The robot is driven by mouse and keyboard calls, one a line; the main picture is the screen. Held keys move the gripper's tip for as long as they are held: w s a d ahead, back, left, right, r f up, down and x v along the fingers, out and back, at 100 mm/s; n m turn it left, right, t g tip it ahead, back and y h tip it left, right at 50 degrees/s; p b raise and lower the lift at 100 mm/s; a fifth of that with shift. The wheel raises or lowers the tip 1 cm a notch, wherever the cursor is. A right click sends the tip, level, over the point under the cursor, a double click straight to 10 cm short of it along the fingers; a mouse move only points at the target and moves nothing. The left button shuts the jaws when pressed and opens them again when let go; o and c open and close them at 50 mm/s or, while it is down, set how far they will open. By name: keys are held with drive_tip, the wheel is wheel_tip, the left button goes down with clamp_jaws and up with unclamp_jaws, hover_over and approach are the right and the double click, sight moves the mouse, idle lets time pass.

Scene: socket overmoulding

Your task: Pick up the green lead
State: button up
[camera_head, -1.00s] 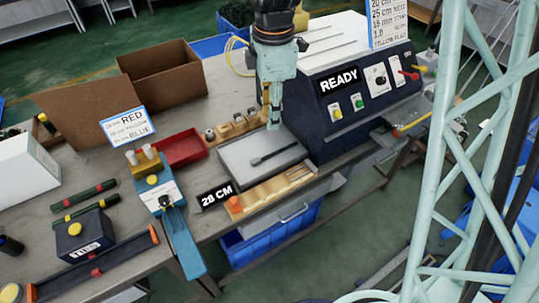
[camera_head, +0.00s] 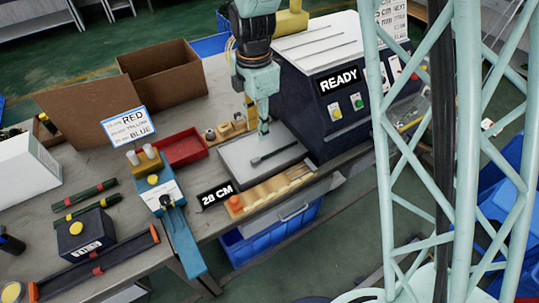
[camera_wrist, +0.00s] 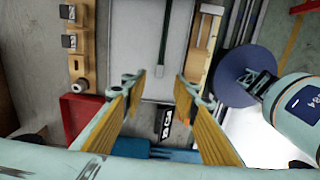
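Two dark green leads lie on the left of the table in the head view, one with a red band (camera_head: 83,194) and one with a yellow-green band (camera_head: 87,208). Another slim dark lead-like piece (camera_head: 279,153) lies on a grey plate (camera_head: 240,156); it looks dark green in the wrist view (camera_wrist: 163,32), but its colour is uncertain. My gripper (camera_head: 264,129) hangs over the back part of the plate, far right of the two left leads. In the wrist view my gripper (camera_wrist: 160,88) has its fingers apart with nothing between them.
A dark machine with a READY sign (camera_head: 338,83) stands right of the plate. A cardboard box (camera_head: 165,75) stands behind.

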drive_tip(key=shift+f, duration=0.15)
drive_tip(key=b, duration=0.1)
hover_over(260, 158)
drive_tip(key=shift+a+f, duration=0.15)
drive_tip(key=shift+f, duration=4)
drive_tip(key=shift+f, duration=0.1)
drive_tip(key=shift+f+b, duration=0.8)
drive_tip(key=shift+f, duration=1.7)
drive_tip(key=shift+c, duration=0.2)
drive_tip(key=c, duration=0.9)
drive_tip(key=shift+r, duration=0.1)
